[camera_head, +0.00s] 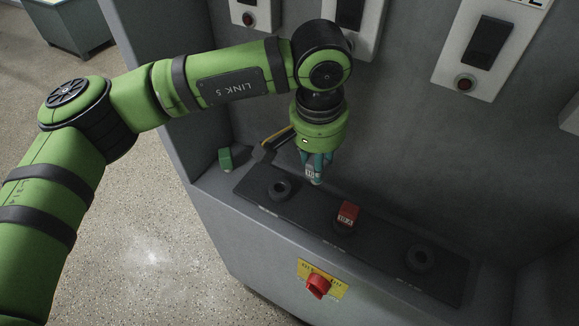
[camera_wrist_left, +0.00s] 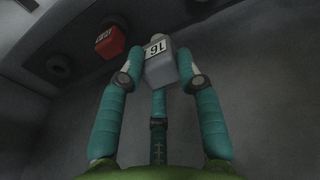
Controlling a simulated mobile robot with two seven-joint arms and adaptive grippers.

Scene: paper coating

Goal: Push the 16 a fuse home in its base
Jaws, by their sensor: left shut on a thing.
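A grey fuse marked 16 (camera_wrist_left: 158,65) sits between the teal fingers of my left gripper (camera_wrist_left: 157,78), which is shut on it. In the head view the fuse (camera_head: 313,173) shows below the left gripper (camera_head: 317,163), held above the dark panel strip. On that strip are round black bases: an empty one at the left (camera_head: 280,188), an empty one at the right (camera_head: 420,257), and a middle one (camera_head: 343,228) with a red fuse (camera_head: 347,214) in it. The labels by the bases are too small to read. My right gripper is not in view.
A red rotary switch on a yellow plate (camera_head: 318,284) is on the cabinet front. A green object (camera_head: 227,158) and a yellow-and-black handled item (camera_head: 273,141) lie at the ledge's left end. White switch boxes (camera_head: 483,50) hang on the back wall.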

